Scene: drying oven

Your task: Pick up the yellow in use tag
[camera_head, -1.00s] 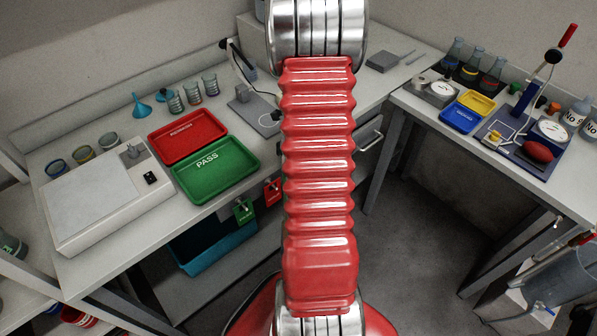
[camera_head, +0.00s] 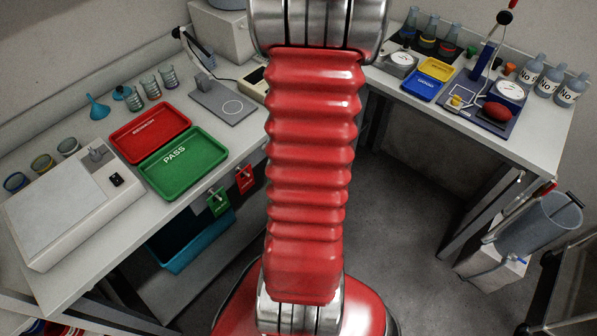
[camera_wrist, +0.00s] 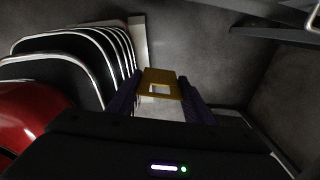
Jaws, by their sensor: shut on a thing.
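The yellow tag (camera_wrist: 162,84) shows in the wrist view, a flat yellow piece with a small rectangular opening. My gripper (camera_wrist: 161,92) is shut on it, with one dark finger at each side of the tag. Any writing on the tag cannot be read from here. In the head view the gripper and the tag are out of sight; my red arm fills the middle.
The left bench holds a green PASS tray (camera_head: 183,163), a red tray (camera_head: 150,132) and a white device (camera_head: 72,205). Green (camera_head: 217,202) and red (camera_head: 244,180) tags hang at its front edge. The right bench (camera_head: 540,140) carries bottles and instruments. Grey floor between is clear.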

